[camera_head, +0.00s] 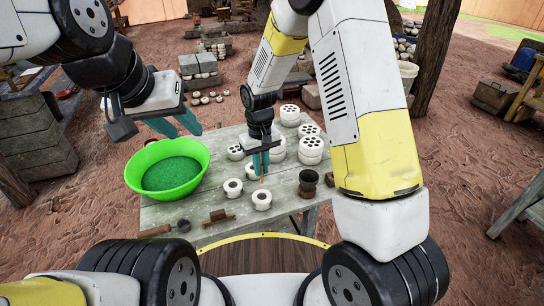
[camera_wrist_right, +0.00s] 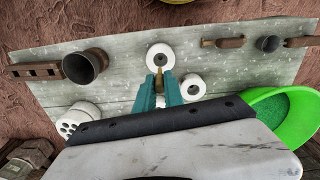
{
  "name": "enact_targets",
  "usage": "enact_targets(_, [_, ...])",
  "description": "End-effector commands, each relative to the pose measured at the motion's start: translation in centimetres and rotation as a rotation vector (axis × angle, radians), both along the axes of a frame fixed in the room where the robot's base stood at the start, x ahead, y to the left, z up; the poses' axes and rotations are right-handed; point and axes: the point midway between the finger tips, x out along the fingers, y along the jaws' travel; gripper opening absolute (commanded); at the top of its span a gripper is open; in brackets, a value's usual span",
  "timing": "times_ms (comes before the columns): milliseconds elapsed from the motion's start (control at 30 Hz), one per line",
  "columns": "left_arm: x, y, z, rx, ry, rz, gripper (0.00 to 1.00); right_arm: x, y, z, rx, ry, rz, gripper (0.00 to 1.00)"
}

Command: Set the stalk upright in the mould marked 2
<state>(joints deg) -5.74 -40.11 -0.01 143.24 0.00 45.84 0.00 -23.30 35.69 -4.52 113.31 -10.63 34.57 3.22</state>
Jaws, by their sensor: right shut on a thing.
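My right gripper (camera_head: 262,163) is shut on a thin brown stalk (camera_head: 262,179), which points down from the fingertips. In the right wrist view the stalk (camera_wrist_right: 159,83) shows between the teal fingers (camera_wrist_right: 160,92). A white round mould with a dark centre hole (camera_head: 262,201) stands just below and in front of the stalk; it also shows in the right wrist view (camera_wrist_right: 160,51). A similar mould (camera_head: 233,188) stands to its left. Another white mould is partly hidden behind the right gripper. No number is readable on any mould. My left gripper (camera_head: 175,125) is open and empty.
A green bowl of green grains (camera_head: 190,149) sits at the table's left. White pierced pots (camera_head: 311,150) stand at the right rear, a dark brown cup (camera_head: 308,178) at the right.

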Motion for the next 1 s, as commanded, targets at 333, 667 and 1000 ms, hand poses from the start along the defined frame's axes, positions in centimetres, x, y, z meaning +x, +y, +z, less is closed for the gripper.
enact_targets(333, [0.0,0.0,0.0,0.0,0.0,0.0,0.36,0.0,0.1,-2.3,-0.001,0.002,0.001,0.0])
enact_targets(667, [0.0,0.0,0.0,0.0,0.0,0.0,0.36,0.0,0.1,-5.3,-0.001,0.002,0.001,0.0])
enact_targets(1000, [0.0,0.0,0.0,0.0,0.0,0.0,0.36,0.0,0.1,-7.9,0.0,0.001,0.0,0.0])
